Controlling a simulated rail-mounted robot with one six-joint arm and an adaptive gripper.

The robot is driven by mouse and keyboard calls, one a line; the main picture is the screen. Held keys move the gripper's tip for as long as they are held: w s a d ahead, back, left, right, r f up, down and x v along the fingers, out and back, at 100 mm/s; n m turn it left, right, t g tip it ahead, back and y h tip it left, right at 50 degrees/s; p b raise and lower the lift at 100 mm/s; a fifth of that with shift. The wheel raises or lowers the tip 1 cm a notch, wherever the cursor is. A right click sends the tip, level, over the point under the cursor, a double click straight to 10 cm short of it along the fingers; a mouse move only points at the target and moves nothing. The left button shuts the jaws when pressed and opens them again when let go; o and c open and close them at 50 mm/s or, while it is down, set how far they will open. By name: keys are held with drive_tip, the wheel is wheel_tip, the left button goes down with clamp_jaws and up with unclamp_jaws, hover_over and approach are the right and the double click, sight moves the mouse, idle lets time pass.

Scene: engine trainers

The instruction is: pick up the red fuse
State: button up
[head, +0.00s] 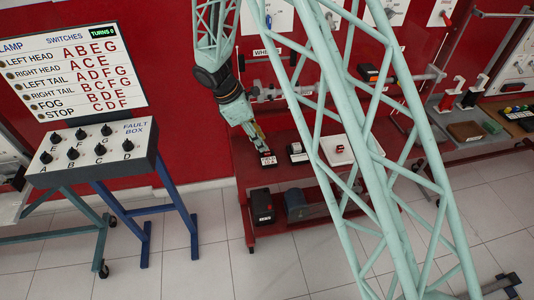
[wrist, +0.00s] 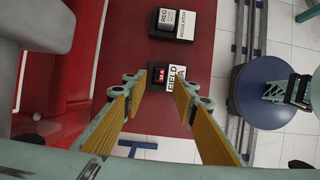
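The red fuse (wrist: 159,76) sits in a small black holder with a white label reading FIELD, on a dark red bench top. My gripper (wrist: 159,86) is open and empty, with its yellow-padded fingers to either side of the fuse in the wrist view. The fingertips appear above the holder; I cannot tell the exact height. In the head view my gripper (head: 261,141) points down just above the holder (head: 268,160); the fuse is too small to make out clearly there.
A black block labelled REG and REGULATOR (wrist: 183,22) stands beside the holder on the bench. A white tray (head: 353,153) with a small red item lies farther right. Dark boxes (head: 262,208) stand on the lower shelf. The fault box stand (head: 95,154) is at the left.

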sight(267, 153)
drive_tip(key=shift+b+x, duration=0.8)
drive_tip(key=shift+x, duration=1.8)
drive_tip(key=shift+w, duration=0.1)
drive_tip(key=shift+c, duration=0.6)
drive_tip(key=c, duration=0.6)
